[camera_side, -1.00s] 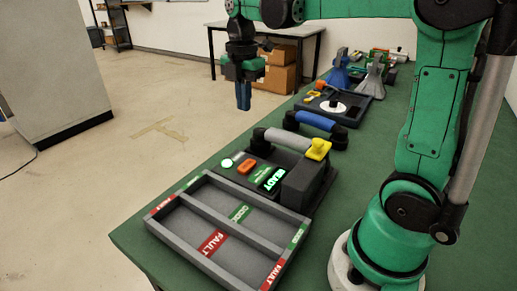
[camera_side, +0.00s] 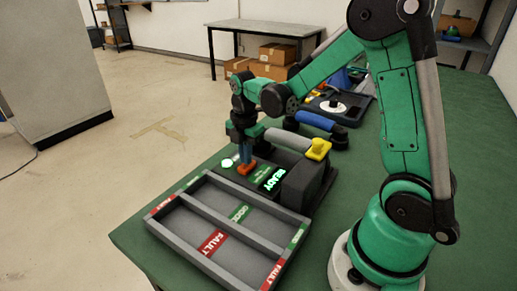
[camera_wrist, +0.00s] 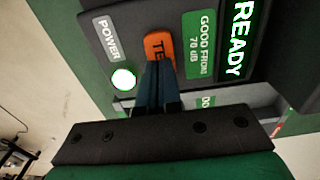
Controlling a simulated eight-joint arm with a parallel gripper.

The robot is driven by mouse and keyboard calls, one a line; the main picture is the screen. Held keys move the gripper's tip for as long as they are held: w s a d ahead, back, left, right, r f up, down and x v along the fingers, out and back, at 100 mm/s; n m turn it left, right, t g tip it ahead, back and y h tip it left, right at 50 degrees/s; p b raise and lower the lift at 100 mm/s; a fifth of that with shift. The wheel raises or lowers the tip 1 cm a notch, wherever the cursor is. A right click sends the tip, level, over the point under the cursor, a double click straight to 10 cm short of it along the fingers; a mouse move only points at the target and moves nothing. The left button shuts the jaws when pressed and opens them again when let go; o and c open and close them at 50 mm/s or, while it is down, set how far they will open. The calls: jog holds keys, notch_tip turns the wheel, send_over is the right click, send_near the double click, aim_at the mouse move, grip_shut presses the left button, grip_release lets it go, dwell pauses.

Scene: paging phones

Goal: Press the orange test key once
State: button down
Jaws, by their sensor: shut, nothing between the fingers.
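The orange test key (camera_side: 246,168) is on the dark test box (camera_side: 300,188), next to the lit green-white power lamp (camera_side: 227,163). In the wrist view the key (camera_wrist: 158,46) shows part of its lettering, and the fingers hide its lower part. My gripper (camera_side: 245,160) is shut and empty, pointing down, with its blue fingertips at the key. In the wrist view the fingertips (camera_wrist: 158,68) overlap the key; I cannot tell whether they touch it or press it down. The display (camera_side: 270,179) reads READY in green.
A grey tray (camera_side: 185,222) with FAULT and GOOD labels stands in front of the box. A grey handset (camera_side: 288,138) with a yellow block (camera_side: 318,149) lies across the box's back. A blue handset (camera_side: 316,121) and other devices stand behind.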

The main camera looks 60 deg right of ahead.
jog(key=shift+f, duration=0.25)
jog(key=shift+f, duration=0.95)
jog(key=shift+r, duration=0.15)
notch_tip(320, 180, up, 14)
jog(key=shift+r, duration=0.2)
dwell(0.5)
